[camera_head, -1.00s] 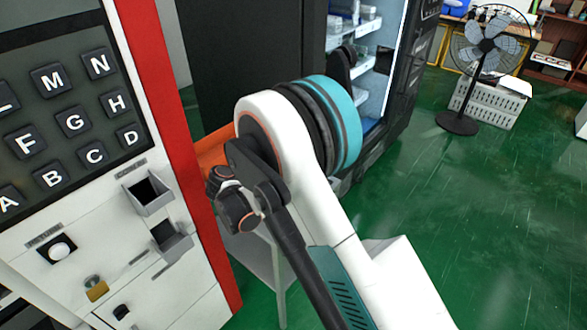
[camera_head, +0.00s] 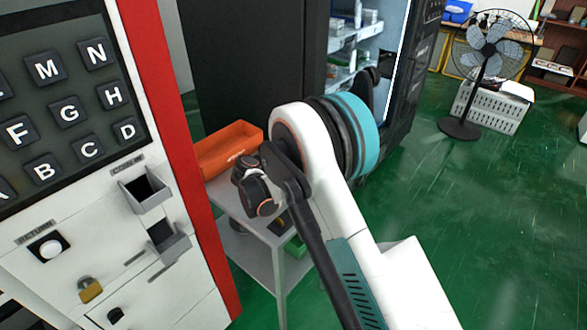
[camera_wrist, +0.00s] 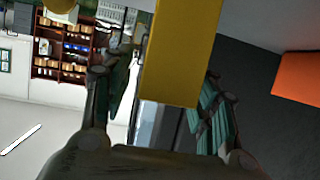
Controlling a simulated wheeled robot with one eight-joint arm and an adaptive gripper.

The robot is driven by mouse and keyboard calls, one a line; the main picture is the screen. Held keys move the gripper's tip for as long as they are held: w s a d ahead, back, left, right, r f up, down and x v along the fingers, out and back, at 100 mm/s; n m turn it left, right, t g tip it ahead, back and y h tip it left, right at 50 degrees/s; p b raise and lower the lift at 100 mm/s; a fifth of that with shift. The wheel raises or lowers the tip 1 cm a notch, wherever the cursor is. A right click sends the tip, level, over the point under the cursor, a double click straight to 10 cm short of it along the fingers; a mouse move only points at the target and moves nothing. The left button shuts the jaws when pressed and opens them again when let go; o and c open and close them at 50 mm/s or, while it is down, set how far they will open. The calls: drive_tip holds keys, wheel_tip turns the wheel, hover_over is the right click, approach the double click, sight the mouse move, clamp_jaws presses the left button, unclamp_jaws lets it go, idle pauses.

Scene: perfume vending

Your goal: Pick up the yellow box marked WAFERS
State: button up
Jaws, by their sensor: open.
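A yellow box (camera_wrist: 181,55) hangs down from the top edge into the middle of the wrist view; its upper end is cut off and no lettering shows. My gripper (camera_wrist: 160,92) is open, with one dark finger to the left of the box and one to the right. There is a visible gap on the left; I cannot tell whether the right finger touches it. In the head view the box and my fingers are hidden behind my arm.
An orange tray (camera_head: 229,147) rests on a small metal table (camera_head: 262,232) beside the white and red keypad machine (camera_head: 140,240); orange also shows at the wrist view's right edge (camera_wrist: 300,78). An open lit cabinet stands behind my arm. A fan (camera_head: 488,50) and clear green floor lie right.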

drive_tip(key=shift+c, duration=0.5)
drive_tip(key=c, duration=1.1)
drive_tip(key=shift+r, duration=0.15)
